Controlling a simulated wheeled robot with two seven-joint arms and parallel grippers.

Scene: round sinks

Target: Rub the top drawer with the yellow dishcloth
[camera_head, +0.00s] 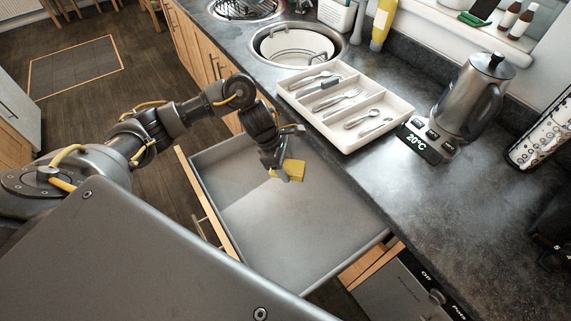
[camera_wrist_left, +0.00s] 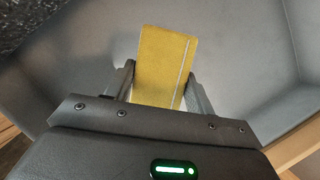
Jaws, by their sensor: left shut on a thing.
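The yellow dishcloth (camera_head: 291,170) is held in my left gripper (camera_head: 279,172), above or inside the open top drawer. In the left wrist view the yellow dishcloth (camera_wrist_left: 164,62) sits between the two fingers of my left gripper (camera_wrist_left: 160,88), which are shut on it. The top drawer (camera_head: 280,235) is pulled out, grey inside and empty. Its grey inner surface (camera_wrist_left: 70,75) fills most of the left wrist view. I cannot tell whether the cloth touches the drawer's bottom. My right gripper is not in view.
A white cutlery tray (camera_head: 345,138) stands on the dark counter (camera_head: 440,215) beside the drawer. A metal kettle (camera_head: 475,95) is to its right. Behind the tray are a round sink (camera_head: 298,44) and a yellow bottle (camera_head: 383,24). Open floor (camera_head: 90,110) lies at left.

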